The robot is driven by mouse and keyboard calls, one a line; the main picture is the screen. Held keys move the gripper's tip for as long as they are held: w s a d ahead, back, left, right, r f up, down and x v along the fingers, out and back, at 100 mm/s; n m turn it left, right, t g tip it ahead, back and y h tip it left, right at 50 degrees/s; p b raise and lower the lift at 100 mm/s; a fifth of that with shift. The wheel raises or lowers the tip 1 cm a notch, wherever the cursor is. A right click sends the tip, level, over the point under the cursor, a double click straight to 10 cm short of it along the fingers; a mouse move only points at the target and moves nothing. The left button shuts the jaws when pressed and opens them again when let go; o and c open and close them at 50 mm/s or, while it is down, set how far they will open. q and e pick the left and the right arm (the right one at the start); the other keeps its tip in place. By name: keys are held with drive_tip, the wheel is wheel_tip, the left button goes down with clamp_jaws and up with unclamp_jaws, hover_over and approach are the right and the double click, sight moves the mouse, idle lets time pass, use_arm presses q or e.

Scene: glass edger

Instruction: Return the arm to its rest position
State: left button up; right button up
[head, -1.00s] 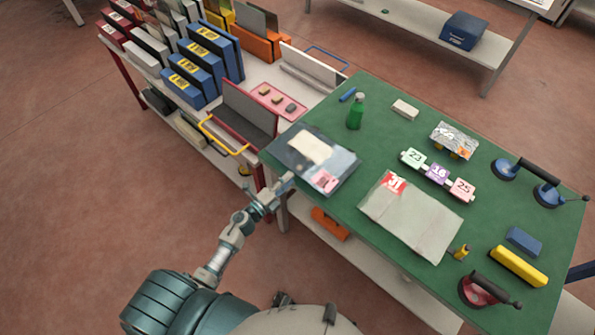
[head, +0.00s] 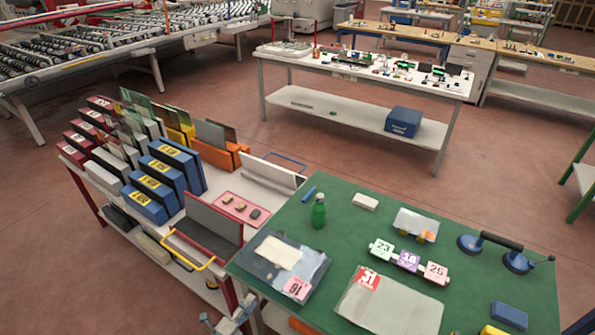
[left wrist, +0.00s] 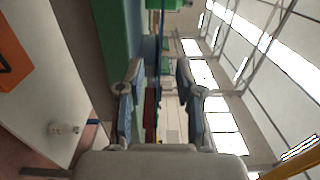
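My left gripper (head: 232,315) shows at the bottom edge of the head view, below the near left corner of the green table (head: 315,262). In the left wrist view its two fingers (left wrist: 158,78) stand apart with nothing between them, so it is open and empty. Most of my left arm is cut off by the lower edge of the head view. The wrist view looks past the green edge and the underside of the table toward bright windows. My right gripper is in neither view.
A dark sleeve with papers (head: 283,264) lies at the table's near left corner. A green bottle (head: 319,212) stands behind it. Open floor (head: 60,270) lies at the left.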

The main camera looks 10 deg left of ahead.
use_arm(q)
drive_tip(key=s+a+f+n+g+y, duration=0.1)
drive_tip(key=s+f+n+g+y, duration=0.35)
drive_tip(key=f, duration=0.85)
drive_tip(key=s+a+f+n+g+y, duration=0.2)
drive_tip(key=s+f+n, duration=0.5)
drive_tip(key=f, duration=0.6)
drive_tip(key=s+d+f+n+g, duration=0.2)
drive_tip(key=s+f, duration=0.3)
drive_tip(key=s, duration=0.3)
drive_tip(key=s+d+f+n+g, duration=0.2)
drive_tip(key=s+f+n+g, duration=0.1)
drive_tip(key=s+f, duration=0.3)
drive_tip(key=s+d+f+n+g, duration=0.2)
drive_tip(key=s+f, duration=0.4)
drive_tip(key=s, duration=0.4)
drive_tip(key=shift+d+n+g, duration=0.35)
drive_tip(key=shift+n+g, duration=0.3)
drive_tip(key=shift+g, duration=0.6)
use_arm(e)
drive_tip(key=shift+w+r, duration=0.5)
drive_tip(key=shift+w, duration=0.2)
use_arm(q)
drive_tip(key=shift+f+h, duration=0.1)
drive_tip(key=shift+h, duration=0.15)
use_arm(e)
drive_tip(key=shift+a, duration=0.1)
